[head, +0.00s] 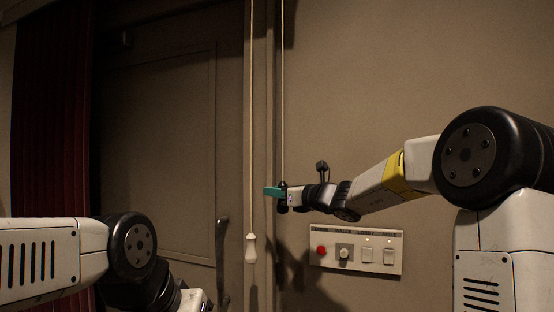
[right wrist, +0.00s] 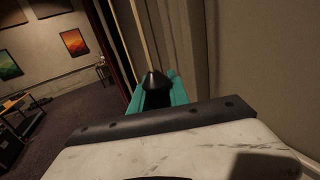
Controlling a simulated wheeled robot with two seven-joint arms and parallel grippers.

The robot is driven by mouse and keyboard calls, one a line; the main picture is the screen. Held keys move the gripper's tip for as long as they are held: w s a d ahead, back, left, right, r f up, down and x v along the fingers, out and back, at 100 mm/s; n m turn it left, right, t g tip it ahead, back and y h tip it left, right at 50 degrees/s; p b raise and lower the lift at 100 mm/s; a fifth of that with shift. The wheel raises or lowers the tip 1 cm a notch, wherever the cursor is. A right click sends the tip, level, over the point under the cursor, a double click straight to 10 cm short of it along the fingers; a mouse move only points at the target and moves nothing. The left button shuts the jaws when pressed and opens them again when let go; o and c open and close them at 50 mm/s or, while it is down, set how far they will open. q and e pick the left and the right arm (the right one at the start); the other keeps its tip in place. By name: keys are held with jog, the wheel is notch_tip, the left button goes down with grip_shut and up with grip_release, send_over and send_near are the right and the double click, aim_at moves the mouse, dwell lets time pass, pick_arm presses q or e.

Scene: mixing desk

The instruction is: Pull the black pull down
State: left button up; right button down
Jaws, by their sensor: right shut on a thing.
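The black pull (right wrist: 154,80) hangs on a thin pale cord and sits between the teal fingers of my right gripper (right wrist: 156,92) in the right wrist view. My right gripper (head: 272,191) is shut on it. In the head view the cord (head: 282,100) runs down to the gripper, and the pull is mostly hidden there by the fingers. My left arm enters at the lower left of the head view, but its gripper is out of view.
A white pull (head: 250,249) hangs on a second cord left of my right gripper. A wall panel (head: 357,250) with a red button, a knob and switches is below my right forearm. A door (head: 160,140) and a dark red curtain (head: 50,110) are at the left.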

notch_tip(320, 180, down, 36)
jog(key=shift+r, duration=0.15)
jog(key=c, duration=1.3)
grip_release()
jog(key=shift+o, duration=0.2)
jog(key=v, duration=0.7)
jog(key=shift+s+d, duration=0.3)
